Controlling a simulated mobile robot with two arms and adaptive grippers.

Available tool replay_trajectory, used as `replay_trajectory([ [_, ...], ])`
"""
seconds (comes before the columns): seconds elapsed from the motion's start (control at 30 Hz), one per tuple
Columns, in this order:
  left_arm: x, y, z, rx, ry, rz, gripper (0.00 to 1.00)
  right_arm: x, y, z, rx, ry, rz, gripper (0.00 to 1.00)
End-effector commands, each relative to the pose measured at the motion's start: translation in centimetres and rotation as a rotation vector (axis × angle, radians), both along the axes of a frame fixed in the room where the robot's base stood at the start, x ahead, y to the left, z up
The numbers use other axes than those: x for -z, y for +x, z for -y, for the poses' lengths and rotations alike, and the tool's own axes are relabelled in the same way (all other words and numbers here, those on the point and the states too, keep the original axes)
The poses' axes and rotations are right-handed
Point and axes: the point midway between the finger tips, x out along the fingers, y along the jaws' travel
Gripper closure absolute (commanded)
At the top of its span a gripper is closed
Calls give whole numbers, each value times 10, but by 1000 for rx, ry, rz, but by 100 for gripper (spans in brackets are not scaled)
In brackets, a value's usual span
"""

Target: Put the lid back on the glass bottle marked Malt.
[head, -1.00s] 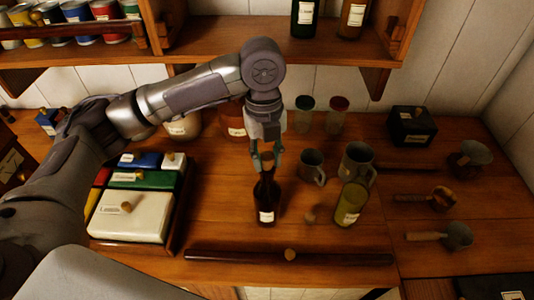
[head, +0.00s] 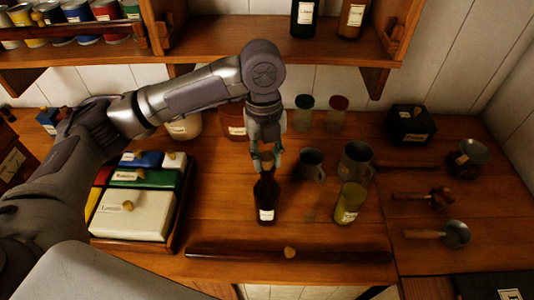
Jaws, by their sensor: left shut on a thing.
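A dark brown glass bottle (head: 266,201) with a pale label stands upright on the wooden counter. The label's writing is too small to read. My left gripper (head: 266,160) points down directly over the bottle's neck. It is shut on a small brown stopper (head: 267,166), mostly hidden between the fingers. The stopper is at or just above the bottle's mouth; I cannot tell whether it touches. My right gripper is not in view.
A yellow-green jar (head: 349,203) and two grey mugs (head: 311,164) stand right of the bottle. A box with coloured lids (head: 134,213) lies left. A dark rail (head: 230,254) runs in front. A shelf (head: 290,45) hangs behind. Scoops (head: 455,233) lie far right.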

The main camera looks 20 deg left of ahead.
Motion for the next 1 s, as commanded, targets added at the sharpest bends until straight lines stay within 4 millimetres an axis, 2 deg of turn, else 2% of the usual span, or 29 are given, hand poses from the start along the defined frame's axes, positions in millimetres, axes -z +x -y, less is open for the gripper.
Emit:
replay_trajectory([
  [1.0, 0, 0, 0, 0, 0, -1, 82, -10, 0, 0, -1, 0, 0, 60],
])
